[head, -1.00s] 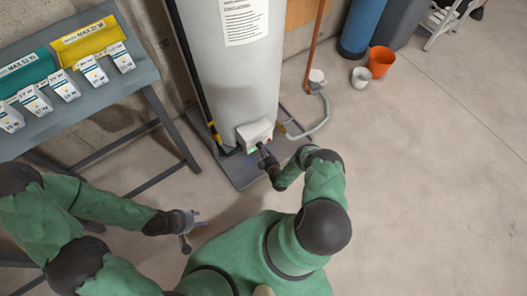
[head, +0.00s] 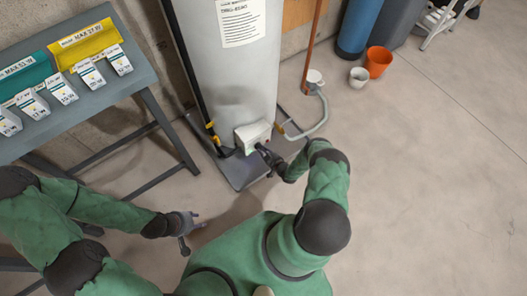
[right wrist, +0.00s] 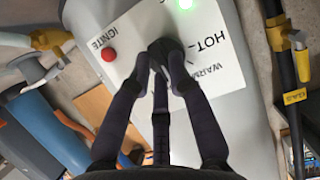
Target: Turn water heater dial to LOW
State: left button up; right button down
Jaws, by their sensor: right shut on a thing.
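The water heater (head: 228,70) is a tall grey cylinder with a white control box (head: 252,136) low on its front. In the right wrist view the white panel (right wrist: 225,72) bears HOT, WARM and IGNITE lettering, a red button (right wrist: 109,54) and a lit green light (right wrist: 185,4). A dark dial (right wrist: 160,46) sits between them; LOW is not visible. My right gripper (head: 265,150) is at the box; in the right wrist view its fingers (right wrist: 160,64) are closed around the dial, partly hiding it. My left gripper (head: 191,228) is open and empty above the floor.
A grey table (head: 125,82) with several white-labelled cards and teal and yellow holders stands at left. A hose (head: 318,122) and yellow-handled valves flank the heater. An orange bucket (head: 379,61) and white pot (head: 360,77) stand at back right. The right floor is clear.

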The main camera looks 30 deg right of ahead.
dwell(0.4)
jog(key=c, duration=1.1)
grip_release()
jog(key=shift+c, duration=0.2)
jog(key=v, duration=1.2)
jog(key=shift+f, duration=0.1)
